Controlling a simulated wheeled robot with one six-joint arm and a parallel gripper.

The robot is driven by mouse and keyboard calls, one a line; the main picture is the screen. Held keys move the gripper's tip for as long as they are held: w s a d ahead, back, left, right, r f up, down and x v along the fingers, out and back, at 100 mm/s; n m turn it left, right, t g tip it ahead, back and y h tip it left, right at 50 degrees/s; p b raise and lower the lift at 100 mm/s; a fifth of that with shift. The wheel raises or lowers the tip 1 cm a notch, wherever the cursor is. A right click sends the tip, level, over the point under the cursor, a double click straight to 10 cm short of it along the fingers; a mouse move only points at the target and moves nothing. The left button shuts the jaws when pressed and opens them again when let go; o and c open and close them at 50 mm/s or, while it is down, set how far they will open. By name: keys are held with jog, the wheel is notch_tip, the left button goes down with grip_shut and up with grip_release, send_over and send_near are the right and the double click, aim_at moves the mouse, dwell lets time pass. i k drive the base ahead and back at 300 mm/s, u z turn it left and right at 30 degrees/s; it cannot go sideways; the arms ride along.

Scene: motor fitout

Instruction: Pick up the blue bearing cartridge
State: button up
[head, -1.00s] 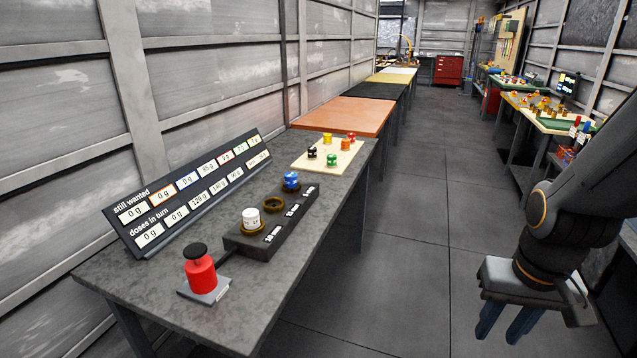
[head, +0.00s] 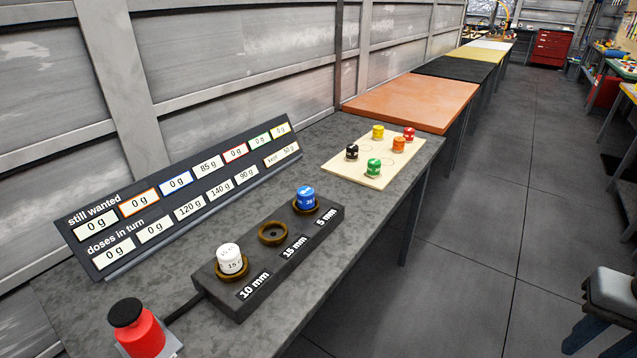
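The blue bearing cartridge (head: 305,197) stands upright in the far ring of a dark block (head: 287,258), by the label "5 mm". A white cartridge (head: 230,258) stands in the near ring by "10 mm". The middle ring (head: 272,233) by "15 mm" is empty. My gripper (head: 588,345) is at the lower right edge, over the floor and well away from the bench. It is cut off by the frame; two blue fingers show in part with a gap between them, and nothing shows between them.
A sign board (head: 180,195) with weights stands behind the block. A red cylinder with a black knob (head: 140,335) is at the near left. A pale board (head: 372,166) holds several coloured cartridges farther back. The floor (head: 460,270) right of the bench is clear.

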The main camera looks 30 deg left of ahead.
aim_at(305, 195)
jog(key=u, duration=0.4)
jog(key=i, duration=0.9)
jog(key=u, duration=1.45)
jog(key=i, duration=0.55)
jog(key=u, duration=0.5)
